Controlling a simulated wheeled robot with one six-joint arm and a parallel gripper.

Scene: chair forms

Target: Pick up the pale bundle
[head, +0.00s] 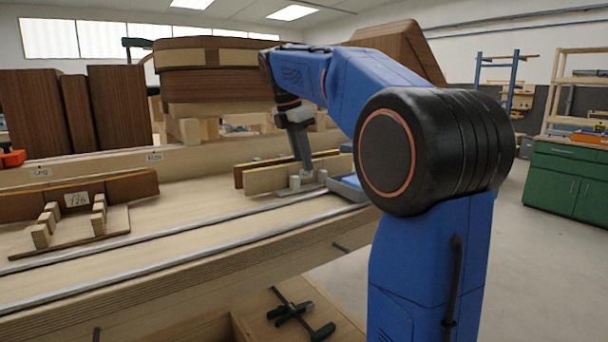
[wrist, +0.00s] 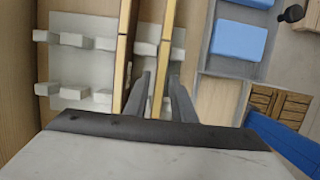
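The pale bundle (head: 272,179) is a long, thin, light wooden strip standing on edge on the bench, in front of a darker brown bundle (head: 243,172). In the wrist view the pale bundle (wrist: 167,50) runs up and down the picture, with the dark bundle (wrist: 125,55) to its left. My gripper (head: 306,166) points down at the pale bundle near its right part. In the wrist view my gripper (wrist: 161,78) has its fingers apart, one on each side of the pale bundle, with a gap visible at the left finger. The fingertips are partly hidden in the head view.
A grey plate with pale pegs (wrist: 75,65) lies beside the bundles. A blue pad (wrist: 238,42) is to the right. Metal rails (head: 190,237) run along the bench. Dark curved blocks (head: 78,198) stand at the left, and a large wooden form (head: 215,85) stands behind.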

